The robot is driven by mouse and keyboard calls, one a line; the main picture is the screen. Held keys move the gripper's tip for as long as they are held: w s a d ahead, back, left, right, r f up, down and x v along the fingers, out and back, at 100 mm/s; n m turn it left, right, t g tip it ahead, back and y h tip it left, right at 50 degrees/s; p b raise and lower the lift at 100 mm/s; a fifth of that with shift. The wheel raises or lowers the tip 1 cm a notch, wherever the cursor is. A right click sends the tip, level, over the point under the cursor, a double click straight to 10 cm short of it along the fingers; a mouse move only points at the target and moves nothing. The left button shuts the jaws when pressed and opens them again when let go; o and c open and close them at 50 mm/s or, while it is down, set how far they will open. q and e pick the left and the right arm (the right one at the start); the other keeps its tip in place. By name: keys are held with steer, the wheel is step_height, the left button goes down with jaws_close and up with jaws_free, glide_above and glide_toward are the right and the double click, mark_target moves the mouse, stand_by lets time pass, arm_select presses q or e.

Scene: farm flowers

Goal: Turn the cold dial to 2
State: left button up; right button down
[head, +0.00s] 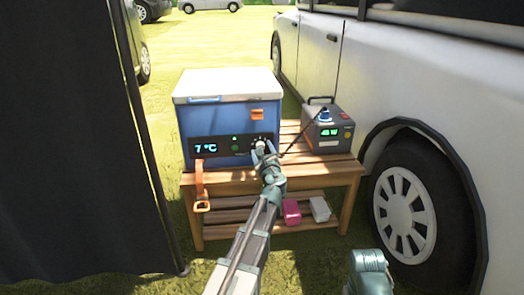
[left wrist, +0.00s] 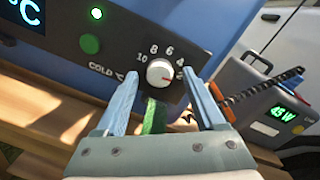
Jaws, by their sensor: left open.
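The cold dial (left wrist: 160,73) is a small round white knob with a red mark, on the dark panel of a blue cooler (head: 230,116). In the left wrist view the numbers 10, 8, 6 and 4 arc over the dial, and a partly hidden figure sits at its right. The red mark points right and slightly down, near that figure. My left gripper (left wrist: 160,84) is open, with one finger on each side of the dial; I cannot tell whether they touch it. In the head view the left gripper (head: 265,153) partly covers the dial. The cooler's display (head: 206,148) reads 7 °C.
The cooler stands on a slatted wooden table (head: 335,172). A grey power unit (head: 327,130) with a cable is at its right. Pink (head: 292,212) and white (head: 320,209) boxes lie on the lower shelf. A van (head: 415,85) stands close at right, a dark curtain (head: 70,140) at left.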

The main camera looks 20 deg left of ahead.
arm_select(q)
steer(key=v, duration=1.3)
steer(key=shift+s, duration=0.2)
steer(key=shift+d, duration=0.15)
steer(key=s+d+r+n+g+h+p, duration=0.2)
steer(key=s+d+n+g+h+p, duration=0.7)
steer(key=s+d+n+g+p, duration=0.95)
steer(key=s+d+r+t+p, duration=0.2)
steer(key=s+r+p, duration=0.1)
steer(key=r+p, duration=1.5)
steer(key=s+d+r+t+p, duration=0.1)
steer(key=s+d+r+p, duration=0.1)
steer(key=r+p, duration=1.6)
steer(key=s+p, duration=0.1)
steer(key=p, duration=0.4)
steer(key=shift+d+n+t, duration=0.2)
steer(key=shift+n+t, duration=0.15)
